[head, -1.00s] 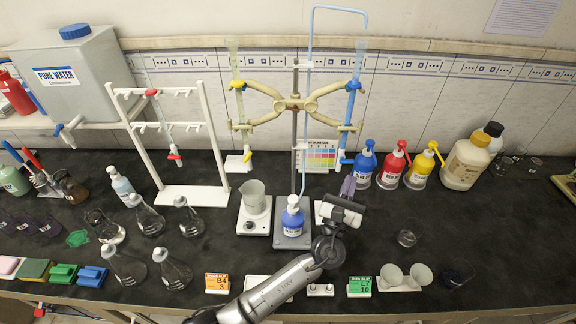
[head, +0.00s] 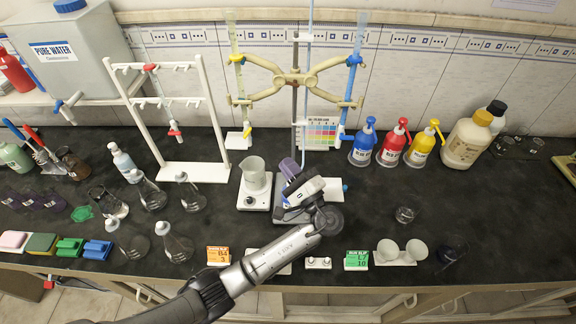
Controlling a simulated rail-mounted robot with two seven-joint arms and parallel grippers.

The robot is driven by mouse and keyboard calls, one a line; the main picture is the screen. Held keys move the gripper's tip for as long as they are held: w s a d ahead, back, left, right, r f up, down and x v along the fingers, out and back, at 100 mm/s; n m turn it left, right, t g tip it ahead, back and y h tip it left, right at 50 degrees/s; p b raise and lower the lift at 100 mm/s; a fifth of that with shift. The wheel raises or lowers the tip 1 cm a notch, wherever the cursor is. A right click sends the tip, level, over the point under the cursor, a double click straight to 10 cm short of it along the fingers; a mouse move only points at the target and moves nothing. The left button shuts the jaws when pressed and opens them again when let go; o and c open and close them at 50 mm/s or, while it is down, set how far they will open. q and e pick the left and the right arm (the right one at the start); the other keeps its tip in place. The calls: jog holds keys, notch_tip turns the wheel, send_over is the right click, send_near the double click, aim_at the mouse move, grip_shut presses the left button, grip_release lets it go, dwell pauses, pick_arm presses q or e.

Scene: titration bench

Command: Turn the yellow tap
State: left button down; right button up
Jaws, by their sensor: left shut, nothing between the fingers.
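The yellow tap (head: 247,132) is at the lower end of the left burette (head: 235,75), which the stand's double clamp (head: 294,77) holds upright. My left gripper (head: 289,168) is shut and empty, with its purple fingers pointing up and left. It is over the stand base, to the right of and lower in the picture than the tap, clearly apart from it. My right gripper is not in view.
A beaker (head: 254,173) on a white stirrer (head: 254,194) stands between my gripper and the tap. A right burette (head: 352,85) has a blue tap (head: 342,134). A white rack (head: 206,105) is to the left. Blue, red and yellow pump bottles (head: 391,147) stand to the right.

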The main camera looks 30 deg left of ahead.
aim_at(248, 131)
pick_arm(q)
jog(key=a+r+p, duration=0.1)
jog(key=a+r, duration=0.3)
jog(key=a, duration=0.5)
jog(key=shift+w+r, duration=0.2)
jog(key=shift+r, duration=0.2)
jog(key=shift+r+n+g+h, duration=0.25)
jog(key=shift+n+g, duration=0.1)
jog(key=shift+n, duration=0.25)
jog(key=shift+r+n+g+h, duration=0.15)
jog(key=shift+n+g+h, duration=0.15)
jog(key=shift+n, duration=0.3)
jog(key=shift+s, duration=0.1)
